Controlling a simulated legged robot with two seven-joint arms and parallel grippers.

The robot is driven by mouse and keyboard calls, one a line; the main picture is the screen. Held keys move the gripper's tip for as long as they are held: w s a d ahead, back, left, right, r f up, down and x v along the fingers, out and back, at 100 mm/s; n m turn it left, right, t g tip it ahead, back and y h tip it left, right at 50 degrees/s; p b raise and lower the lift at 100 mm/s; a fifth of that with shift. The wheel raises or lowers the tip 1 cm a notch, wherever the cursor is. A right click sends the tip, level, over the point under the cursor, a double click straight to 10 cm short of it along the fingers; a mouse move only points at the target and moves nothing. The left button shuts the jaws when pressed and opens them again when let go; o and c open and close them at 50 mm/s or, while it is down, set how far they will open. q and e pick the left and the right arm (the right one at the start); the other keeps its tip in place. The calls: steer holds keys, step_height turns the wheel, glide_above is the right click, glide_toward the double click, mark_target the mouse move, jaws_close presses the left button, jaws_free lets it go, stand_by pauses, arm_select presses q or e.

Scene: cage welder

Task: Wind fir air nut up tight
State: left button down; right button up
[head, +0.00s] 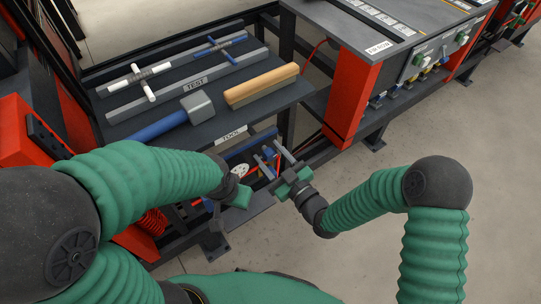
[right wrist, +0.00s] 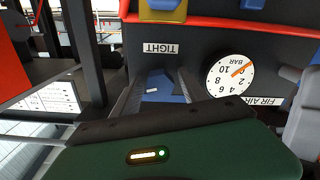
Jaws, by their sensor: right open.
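A blue part with a white mark (right wrist: 158,86), which looks like the fir air nut, sits below an upside-down TIGHT label (right wrist: 161,48) in the right wrist view. My right gripper (head: 268,158) is open; its two fingers (right wrist: 162,90) stand either side of the blue part, and I cannot tell if they touch it. A round white gauge (right wrist: 230,76) marked BAR is to its right, above a FIR AIR label (right wrist: 264,101); its orange needle points near 0. The gauge also shows in the head view (head: 240,170). My left gripper (head: 240,196) is beside it, fingers not clear.
A red and grey cabinet (head: 350,95) stands to the right. The floor (head: 450,120) at right is open.

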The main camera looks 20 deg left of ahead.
jaws_close()
stand_by(0.3)
steer(key=shift+m, duration=0.4)
steer(key=m+p, duration=0.1)
steer(key=m, duration=0.2)
steer(key=shift+d+r+m+p, duration=0.1)
steer(key=shift+m+p, duration=0.2)
steer(key=shift+p, duration=0.1)
steer(key=m+p, duration=0.2)
steer(key=m, duration=0.4)
steer(key=shift+w+d+m, duration=0.1)
steer(key=shift+m, duration=0.2)
steer(key=m+p, duration=0.1)
steer(key=m, duration=0.3)
steer(key=shift+f+m, duration=0.15)
steer(key=shift+m, duration=1.2)
steer(key=shift+f+m, duration=0.15)
steer(key=shift+m, duration=1.2)
steer(key=shift+w+d, duration=0.1)
